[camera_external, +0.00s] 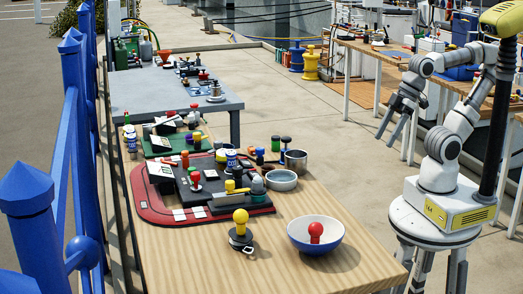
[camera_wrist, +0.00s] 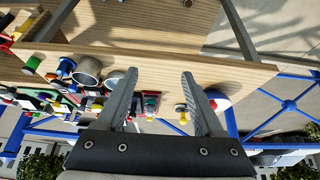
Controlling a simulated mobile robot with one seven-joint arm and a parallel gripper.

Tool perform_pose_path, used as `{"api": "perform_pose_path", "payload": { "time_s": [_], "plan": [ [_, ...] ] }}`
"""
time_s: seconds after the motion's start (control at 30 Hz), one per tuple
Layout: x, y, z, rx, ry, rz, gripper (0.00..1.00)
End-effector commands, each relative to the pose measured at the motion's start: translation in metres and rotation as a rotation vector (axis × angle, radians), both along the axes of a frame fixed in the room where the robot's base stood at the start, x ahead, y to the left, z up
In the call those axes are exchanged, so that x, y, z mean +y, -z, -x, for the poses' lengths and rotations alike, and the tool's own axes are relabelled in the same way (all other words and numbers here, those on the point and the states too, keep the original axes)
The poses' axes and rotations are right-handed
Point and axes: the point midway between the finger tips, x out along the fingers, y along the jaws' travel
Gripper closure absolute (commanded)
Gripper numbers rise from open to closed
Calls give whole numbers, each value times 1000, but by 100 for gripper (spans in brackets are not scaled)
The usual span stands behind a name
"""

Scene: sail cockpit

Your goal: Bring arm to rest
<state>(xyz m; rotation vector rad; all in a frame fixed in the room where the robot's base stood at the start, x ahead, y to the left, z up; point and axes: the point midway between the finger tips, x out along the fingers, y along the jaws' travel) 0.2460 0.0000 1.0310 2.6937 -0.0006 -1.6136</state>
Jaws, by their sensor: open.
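My gripper (camera_external: 394,118) hangs from my arm at the right of the external view, pointing down and to the left. It is held up in the air, apart from the wooden table (camera_external: 330,262). In the wrist view my gripper's two fingers (camera_wrist: 156,92) are spread with nothing between them. Beyond them the wooden table (camera_wrist: 215,75) shows upside down, with its load of small objects. My arm is bent at the elbow above my white base.
A blue fence (camera_external: 66,150) runs along the left. Paved floor (camera_external: 310,125) between the tables is clear.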

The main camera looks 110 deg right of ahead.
Motion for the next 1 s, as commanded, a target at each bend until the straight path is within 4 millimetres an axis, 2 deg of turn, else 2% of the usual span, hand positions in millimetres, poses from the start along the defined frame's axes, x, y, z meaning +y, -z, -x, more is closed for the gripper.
{"api": "perform_pose_path", "payload": {
  "time_s": [0.03, 0.3, 0.4, 0.5, 0.6, 1.0],
  "plan": [
    [0, -18, 0, 0, 0, 0, 31],
    [0, -89, 0, 0, 0, -1, 31],
    [0, -114, 0, 0, 0, -1, 31],
    [0, -131, 0, 0, 0, -1, 31],
    [0, -138, 0, 0, 0, -1, 31],
    [0, -138, 0, 0, 0, -1, 31]
  ]
}}
